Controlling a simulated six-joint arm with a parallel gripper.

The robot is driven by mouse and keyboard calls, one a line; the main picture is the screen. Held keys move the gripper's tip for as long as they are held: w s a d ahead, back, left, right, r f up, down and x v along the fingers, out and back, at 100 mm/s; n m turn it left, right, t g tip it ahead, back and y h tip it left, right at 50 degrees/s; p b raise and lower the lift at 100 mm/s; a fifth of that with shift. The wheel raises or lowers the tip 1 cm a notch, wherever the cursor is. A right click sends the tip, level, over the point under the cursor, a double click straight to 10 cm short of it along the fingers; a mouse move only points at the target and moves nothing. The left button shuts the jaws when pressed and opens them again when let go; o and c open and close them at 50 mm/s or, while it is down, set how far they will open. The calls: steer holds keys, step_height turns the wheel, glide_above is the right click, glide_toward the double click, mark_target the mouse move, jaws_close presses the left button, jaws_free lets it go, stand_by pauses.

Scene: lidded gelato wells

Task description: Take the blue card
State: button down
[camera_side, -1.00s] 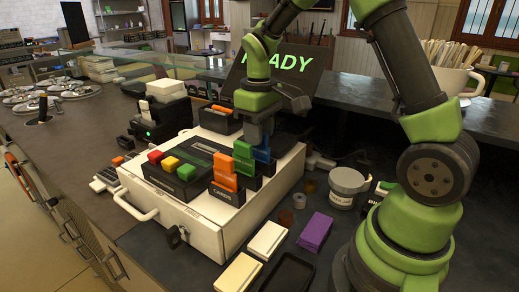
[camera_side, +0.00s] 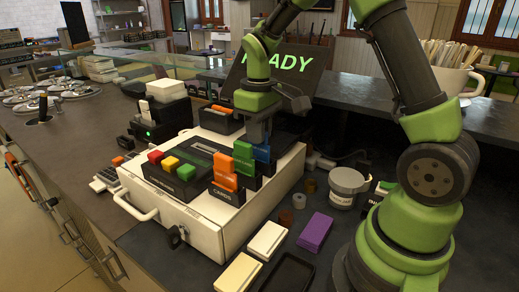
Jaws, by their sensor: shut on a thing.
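The blue card (camera_side: 262,152) stands upright in the rearmost slot of a dark card holder on the white box. My gripper (camera_side: 266,138) is over its top edge, pointing down, shut on it. The fingertips are small and partly hidden in this view. A green card (camera_side: 243,150) and an orange card (camera_side: 224,168) stand in the slots in front of it, to the left. The lower part of the blue card is hidden by its holder and the green card.
The white box (camera_side: 205,228) also carries a unit with red, yellow and green buttons (camera_side: 171,164). A purple block (camera_side: 315,232), cream blocks (camera_side: 267,240) and a white tub (camera_side: 347,185) stand on the dark counter at the right. A READY screen (camera_side: 280,70) is behind my gripper.

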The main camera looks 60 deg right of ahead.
steer(key=shift+r, duration=3.8)
